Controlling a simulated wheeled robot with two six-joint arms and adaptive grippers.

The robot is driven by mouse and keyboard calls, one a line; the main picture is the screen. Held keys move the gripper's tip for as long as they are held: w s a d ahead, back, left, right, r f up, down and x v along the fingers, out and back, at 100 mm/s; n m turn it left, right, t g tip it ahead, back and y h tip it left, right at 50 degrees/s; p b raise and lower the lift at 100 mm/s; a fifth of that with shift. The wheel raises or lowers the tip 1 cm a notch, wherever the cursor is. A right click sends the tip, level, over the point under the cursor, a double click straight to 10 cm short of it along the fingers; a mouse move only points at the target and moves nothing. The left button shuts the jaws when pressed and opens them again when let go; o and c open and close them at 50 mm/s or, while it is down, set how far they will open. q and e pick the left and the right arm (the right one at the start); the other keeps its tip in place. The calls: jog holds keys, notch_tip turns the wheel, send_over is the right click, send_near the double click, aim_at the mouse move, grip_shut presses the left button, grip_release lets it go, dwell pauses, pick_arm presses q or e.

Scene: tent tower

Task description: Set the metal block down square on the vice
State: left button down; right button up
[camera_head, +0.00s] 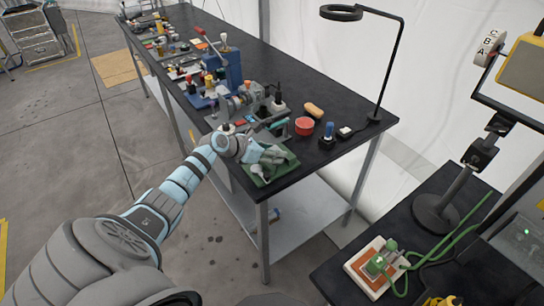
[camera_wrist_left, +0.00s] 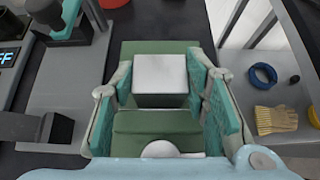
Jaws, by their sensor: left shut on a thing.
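My right gripper is not in view.
A red round tin (camera_head: 304,126), a blue-topped black item (camera_head: 327,136) and a lamp (camera_head: 390,75) stand right of the vice area. Tools crowd the bench behind. Gloves (camera_wrist_left: 276,119) and a blue ring (camera_wrist_left: 263,74) lie on the lower shelf, beyond the bench edge.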

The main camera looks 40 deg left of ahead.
pick_arm(q)
jog(key=shift+f, duration=0.25)
jog(key=c, duration=0.9)
grip_release()
jog(key=shift+c, duration=0.2)
